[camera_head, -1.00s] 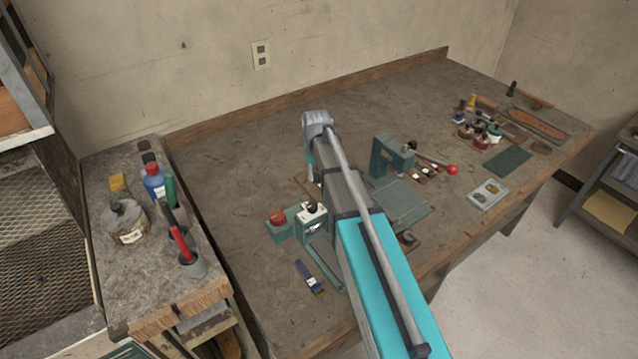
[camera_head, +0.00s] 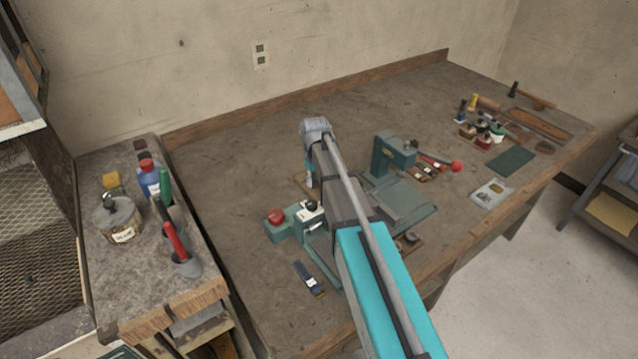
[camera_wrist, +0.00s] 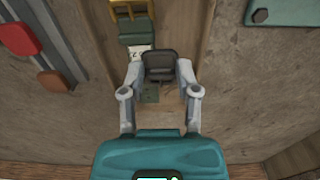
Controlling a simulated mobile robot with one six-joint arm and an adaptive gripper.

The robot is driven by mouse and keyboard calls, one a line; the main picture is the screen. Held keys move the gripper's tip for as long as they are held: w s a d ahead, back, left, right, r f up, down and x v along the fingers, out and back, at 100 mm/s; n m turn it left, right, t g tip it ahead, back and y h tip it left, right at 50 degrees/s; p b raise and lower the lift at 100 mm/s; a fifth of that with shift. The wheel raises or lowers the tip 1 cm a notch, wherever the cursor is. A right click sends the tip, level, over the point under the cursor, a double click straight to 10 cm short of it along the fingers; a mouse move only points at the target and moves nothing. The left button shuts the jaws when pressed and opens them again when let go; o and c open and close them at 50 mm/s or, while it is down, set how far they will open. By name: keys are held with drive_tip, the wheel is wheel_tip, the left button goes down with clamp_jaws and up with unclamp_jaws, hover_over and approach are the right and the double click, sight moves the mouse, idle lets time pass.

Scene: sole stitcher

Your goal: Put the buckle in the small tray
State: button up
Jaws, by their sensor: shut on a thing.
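My gripper (camera_wrist: 160,72) shows in the wrist view with a finger on each side of a dark, rounded-square piece, which looks like the buckle (camera_wrist: 159,63). It is shut on this piece, above a brown wooden strip or tray on the bench. In the head view my arm hides most of the gripper and the buckle cannot be made out. A small pale grey tray (camera_head: 491,194) with a few little pieces in it lies near the bench's front edge at the right, well away from my gripper.
A green press (camera_head: 392,157) with a red-knobbed lever stands right of my arm. A green device with a red knob (camera_head: 275,216) and a blue strip (camera_head: 309,279) are left of it. Bottles and tools crowd the far right. The rear bench is clear.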

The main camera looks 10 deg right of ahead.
sight(315, 184)
drive_tip(key=o, duration=0.9)
drive_tip(key=shift+r, duration=0.15)
wheel_tip(315, 184, up, 12)
drive_tip(key=p, duration=1.2)
drive_tip(key=shift+f, duration=0.2)
idle(0.4)
drive_tip(key=shift+r, duration=0.1)
